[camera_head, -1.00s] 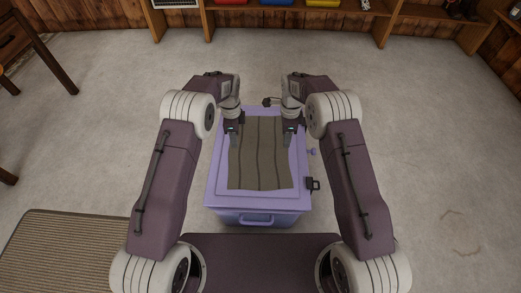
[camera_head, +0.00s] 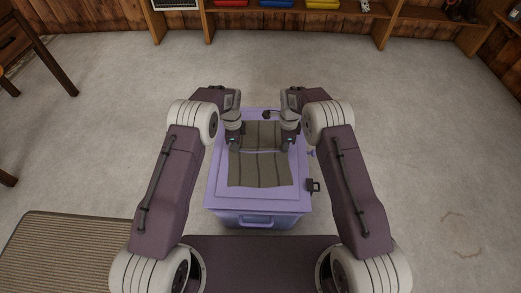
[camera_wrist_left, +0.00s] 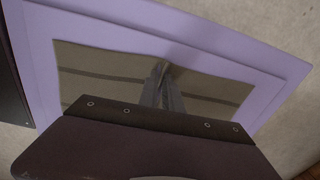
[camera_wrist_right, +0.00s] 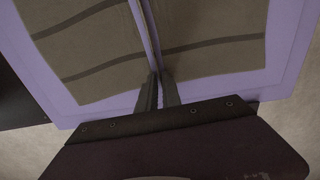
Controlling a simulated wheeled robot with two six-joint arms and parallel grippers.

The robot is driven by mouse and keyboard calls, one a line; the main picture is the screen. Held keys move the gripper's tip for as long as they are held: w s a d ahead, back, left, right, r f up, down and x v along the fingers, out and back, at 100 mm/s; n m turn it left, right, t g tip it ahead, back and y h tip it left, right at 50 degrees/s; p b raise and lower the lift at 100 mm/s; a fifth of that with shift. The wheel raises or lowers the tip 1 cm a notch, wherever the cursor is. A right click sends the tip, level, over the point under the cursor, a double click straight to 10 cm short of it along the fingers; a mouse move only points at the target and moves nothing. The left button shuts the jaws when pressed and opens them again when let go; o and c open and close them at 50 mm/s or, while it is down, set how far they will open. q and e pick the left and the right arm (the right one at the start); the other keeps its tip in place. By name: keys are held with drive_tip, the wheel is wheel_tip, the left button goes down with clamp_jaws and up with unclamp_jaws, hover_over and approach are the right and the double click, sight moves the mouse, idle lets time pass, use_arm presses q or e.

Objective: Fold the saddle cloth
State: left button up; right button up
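The olive-grey striped saddle cloth (camera_head: 258,172) lies on the lid of a lilac box. Its near part is flat on the lid. Its far part is raised, and an edge runs across the cloth between my two grippers. My left gripper (camera_head: 234,147) is shut on the cloth at the left end of this edge; its closed fingers (camera_wrist_left: 162,72) show in the left wrist view. My right gripper (camera_head: 288,146) is shut on the right end; its fingers (camera_wrist_right: 158,82) pinch the cloth beside a narrow ridge. The cloth's underside and exact height are hidden.
The lilac box (camera_head: 257,212) has a front handle and dark fittings on its right side. A striped mat (camera_head: 65,258) lies on the floor at left. A wooden shelf (camera_head: 385,28) stands at the back. The floor around the box is clear.

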use_arm(q)
clamp_jaws()
use_arm(e)
clamp_jaws()
